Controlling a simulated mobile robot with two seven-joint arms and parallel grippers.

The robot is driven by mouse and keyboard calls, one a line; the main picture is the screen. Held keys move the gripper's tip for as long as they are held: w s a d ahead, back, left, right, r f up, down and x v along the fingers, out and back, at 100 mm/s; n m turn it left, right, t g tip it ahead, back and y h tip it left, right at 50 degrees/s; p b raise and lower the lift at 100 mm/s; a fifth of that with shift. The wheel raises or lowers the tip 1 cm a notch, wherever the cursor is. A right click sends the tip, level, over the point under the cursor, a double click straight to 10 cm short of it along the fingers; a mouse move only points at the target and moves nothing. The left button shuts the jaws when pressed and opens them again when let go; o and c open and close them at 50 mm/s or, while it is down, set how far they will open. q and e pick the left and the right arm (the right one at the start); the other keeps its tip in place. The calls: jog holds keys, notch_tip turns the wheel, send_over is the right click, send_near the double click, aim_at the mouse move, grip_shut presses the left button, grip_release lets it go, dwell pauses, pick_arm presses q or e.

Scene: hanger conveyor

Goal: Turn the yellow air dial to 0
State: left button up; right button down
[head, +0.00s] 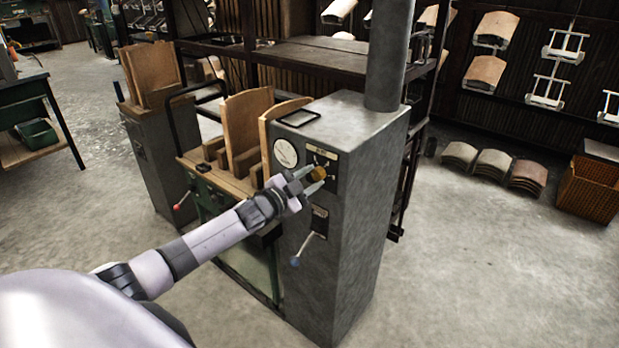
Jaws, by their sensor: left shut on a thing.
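The yellow air dial (319,173) is a small round knob on the front of the grey machine cabinet (365,165), near its top. The dial's pointer and setting cannot be made out. A round white gauge (285,153) sits just left of the dial. My right gripper is not in view.
A lever with a dark blue knob (295,262) sticks out below the dial. A thick pipe (389,55) rises from the cabinet.

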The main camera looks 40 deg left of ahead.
pick_arm(q)
jog(key=shift+n, duration=0.8)
jog(key=o, duration=1)
jog(key=shift+o, duration=0.2)
jog(key=shift+s, duration=0.1)
jog(key=s+a, duration=0.1)
jog(key=s, duration=0.6)
jog(key=shift+f, duration=0.1)
